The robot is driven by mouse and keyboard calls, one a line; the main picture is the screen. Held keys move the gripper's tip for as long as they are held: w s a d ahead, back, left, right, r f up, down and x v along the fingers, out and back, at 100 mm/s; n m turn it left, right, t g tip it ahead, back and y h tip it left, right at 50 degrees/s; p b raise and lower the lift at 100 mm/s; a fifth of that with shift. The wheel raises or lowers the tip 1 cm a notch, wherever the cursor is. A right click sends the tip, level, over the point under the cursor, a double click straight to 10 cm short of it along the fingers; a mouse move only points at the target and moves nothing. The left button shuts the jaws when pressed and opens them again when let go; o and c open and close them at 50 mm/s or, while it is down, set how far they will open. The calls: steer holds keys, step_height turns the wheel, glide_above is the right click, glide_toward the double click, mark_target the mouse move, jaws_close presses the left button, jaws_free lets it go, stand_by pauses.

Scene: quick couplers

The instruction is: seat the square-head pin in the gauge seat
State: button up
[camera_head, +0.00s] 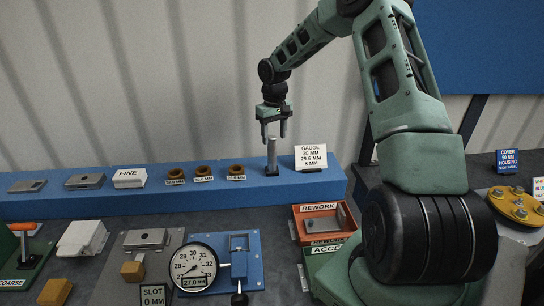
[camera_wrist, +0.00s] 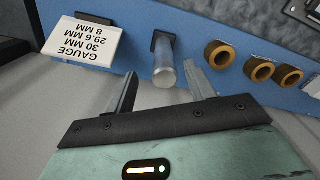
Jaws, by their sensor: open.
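A grey metal pin (camera_head: 272,155) with a round shaft stands upright on the blue shelf, beside the GAUGE card. In the wrist view the pin (camera_wrist: 165,66) shows its round end toward me and a dark square part at its foot. I cannot tell whether that part is its head or a seat. My gripper (camera_head: 274,136) is open above the shelf, its fingertips on either side of the pin's top. In the wrist view the gripper (camera_wrist: 161,70) has nothing clamped, and a gap shows between the pin and the right finger.
The GAUGE card (camera_head: 311,157) stands close right of the pin. Several brown rings (camera_head: 204,171) sit to its left. Below are a dial gauge (camera_head: 194,267) on a blue fixture (camera_head: 249,246) and an orange REWORK tray (camera_head: 299,229). The shelf between rings and pin is clear.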

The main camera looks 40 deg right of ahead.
mark_target(272, 146)
steer(key=shift+w+a+f+p, duration=0.15)
steer(key=shift+f+p, duration=0.6)
steer(key=shift+f, duration=0.55)
steer(key=shift+w+a+f+p, duration=0.15)
steer(key=shift+f+p, duration=0.55)
steer(key=shift+f, duration=0.6)
steer(key=shift+d, duration=0.1)
steer(key=c, duration=1.2)
steer(key=shift+r, duration=0.1)
jaws_close()
